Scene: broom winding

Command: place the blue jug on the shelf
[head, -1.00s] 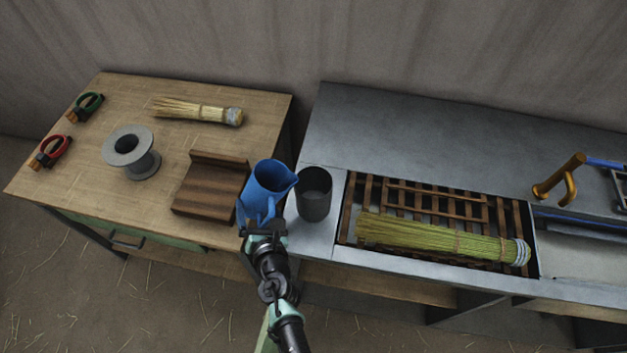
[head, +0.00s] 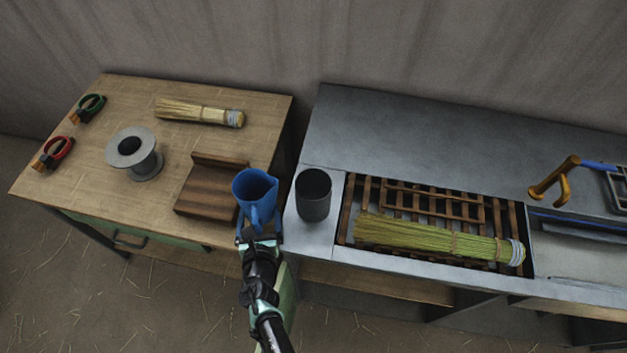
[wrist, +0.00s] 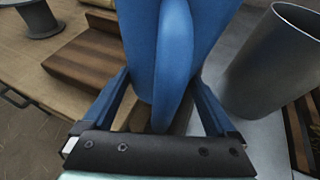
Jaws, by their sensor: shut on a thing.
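The blue jug (head: 257,189) is at the right edge of the wooden table in the head view, close to the dark wooden step-shaped block. My gripper (head: 259,232) is shut on the jug's handle side. In the wrist view the jug (wrist: 205,30) fills the upper middle, with its handle between the fingers of my gripper (wrist: 165,110). The jug looks close to upright. Its base is hidden, so I cannot tell whether it touches anything. I cannot tell which surface is the shelf; the wooden block (head: 205,203) shows a low step and a raised back edge.
A dark grey cup (head: 314,196) stands on the metal counter (head: 390,130) just right of the jug. A green broom bundle (head: 430,237) lies on a slatted rack. The table also holds a grey spool (head: 146,166), a straw brush (head: 190,111) and two ringed tools (head: 88,106).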

